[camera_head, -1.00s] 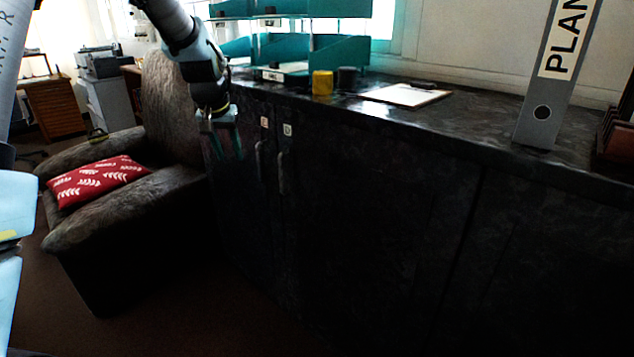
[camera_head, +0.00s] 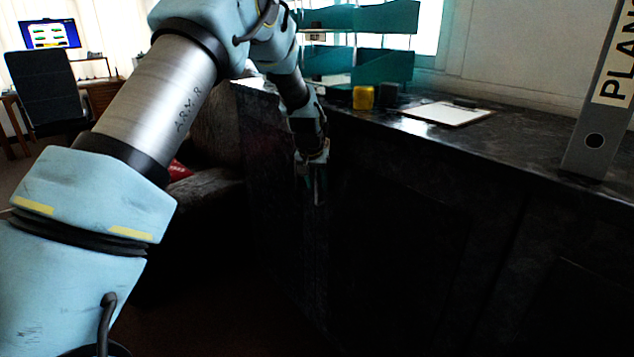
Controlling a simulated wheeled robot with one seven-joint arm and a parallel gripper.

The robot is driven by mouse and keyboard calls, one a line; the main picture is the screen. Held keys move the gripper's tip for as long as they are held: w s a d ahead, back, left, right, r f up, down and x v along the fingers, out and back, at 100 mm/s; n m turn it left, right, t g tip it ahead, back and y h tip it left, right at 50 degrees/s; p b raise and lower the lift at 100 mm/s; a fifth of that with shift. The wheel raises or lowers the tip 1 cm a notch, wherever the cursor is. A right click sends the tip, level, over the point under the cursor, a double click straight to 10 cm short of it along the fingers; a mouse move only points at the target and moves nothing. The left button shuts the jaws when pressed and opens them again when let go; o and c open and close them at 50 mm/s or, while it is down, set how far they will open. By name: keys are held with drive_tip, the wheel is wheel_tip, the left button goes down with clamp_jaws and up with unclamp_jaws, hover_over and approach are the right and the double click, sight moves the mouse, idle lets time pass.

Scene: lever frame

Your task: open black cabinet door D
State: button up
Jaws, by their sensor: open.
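The black cabinet (camera_head: 420,220) runs from the middle to the right of the head view, its front very dark. My gripper (camera_head: 314,188) is open and points down in front of the cabinet's left part, near the top of the doors. The door handles and the small labels are hidden behind it or lost in the dark, so I cannot read which door is D. A dark panel (camera_head: 268,170) stands just left of my gripper; I cannot tell whether it is a door standing ajar. Contact between fingers and a handle cannot be made out.
On the cabinet top are a teal letter tray (camera_head: 385,65), a yellow cup (camera_head: 363,97), a clipboard (camera_head: 450,113) and a grey binder (camera_head: 597,140). An armchair (camera_head: 210,190) with a red cushion (camera_head: 179,170) stands close on the left, partly behind my arm.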

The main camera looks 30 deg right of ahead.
drive_tip(key=shift+w+d+f, duration=0.1)
drive_tip(key=shift+f, duration=0.15)
clamp_jaws()
idle(1.4)
